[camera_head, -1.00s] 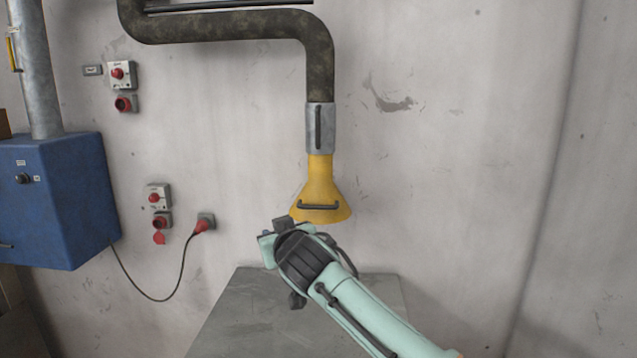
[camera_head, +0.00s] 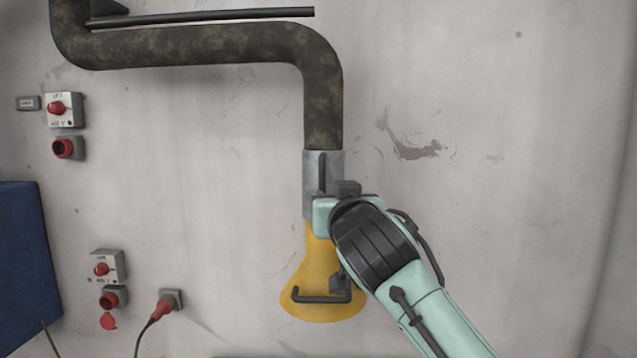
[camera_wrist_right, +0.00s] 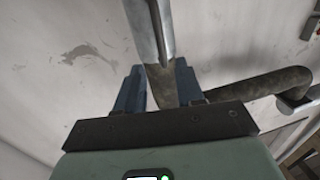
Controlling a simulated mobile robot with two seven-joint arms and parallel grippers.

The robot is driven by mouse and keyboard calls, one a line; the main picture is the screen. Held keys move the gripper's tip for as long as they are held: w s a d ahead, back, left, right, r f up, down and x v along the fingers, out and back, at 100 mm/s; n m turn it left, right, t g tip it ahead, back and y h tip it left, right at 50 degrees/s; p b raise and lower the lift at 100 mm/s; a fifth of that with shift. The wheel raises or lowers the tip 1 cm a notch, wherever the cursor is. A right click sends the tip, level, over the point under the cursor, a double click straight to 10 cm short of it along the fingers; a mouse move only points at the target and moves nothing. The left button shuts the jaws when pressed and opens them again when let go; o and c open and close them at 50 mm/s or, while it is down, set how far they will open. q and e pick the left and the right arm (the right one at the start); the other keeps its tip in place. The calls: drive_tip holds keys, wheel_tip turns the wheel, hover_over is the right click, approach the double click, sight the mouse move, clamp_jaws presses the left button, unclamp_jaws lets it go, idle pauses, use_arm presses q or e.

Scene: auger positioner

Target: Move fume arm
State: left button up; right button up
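The fume arm has a dark, mottled duct (camera_head: 322,100), a grey metal collar (camera_head: 312,185) with a dark upright handle (camera_head: 322,172), and a yellow hood (camera_head: 308,275) with a dark bar handle (camera_head: 318,299). The hood hangs mouth-down before the wall. My right gripper (camera_head: 325,207) is in front of the collar's lower end and the hood's top, hiding part of both. In the right wrist view, its two bluish fingers (camera_wrist_right: 158,88) stand apart. The collar (camera_wrist_right: 146,25) and duct (camera_wrist_right: 163,88) show between and beyond them. I cannot tell whether they touch. My left gripper is out of view.
Red-and-grey switches and sockets (camera_head: 64,109) are on the wall at left, with a plugged red connector (camera_head: 163,308) below. A blue box (camera_head: 22,265) is at the left edge. The wall right of the duct is clear.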

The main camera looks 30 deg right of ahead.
sight(323, 186)
drive_tip(key=p+x, duration=0.6)
drive_tip(key=x, duration=0.6)
drive_tip(key=shift+w+r, duration=0.15)
drive_tip(key=shift+r, duration=0.05)
drive_tip(key=shift+w+d+f, duration=0.15)
drive_tip(key=shift+w, duration=0.1)
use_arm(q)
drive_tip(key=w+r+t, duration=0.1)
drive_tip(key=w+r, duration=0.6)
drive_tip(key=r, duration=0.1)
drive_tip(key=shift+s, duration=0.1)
use_arm(e)
drive_tip(key=shift+s, duration=0.15)
drive_tip(key=shift+c, duration=0.4)
clamp_jaws()
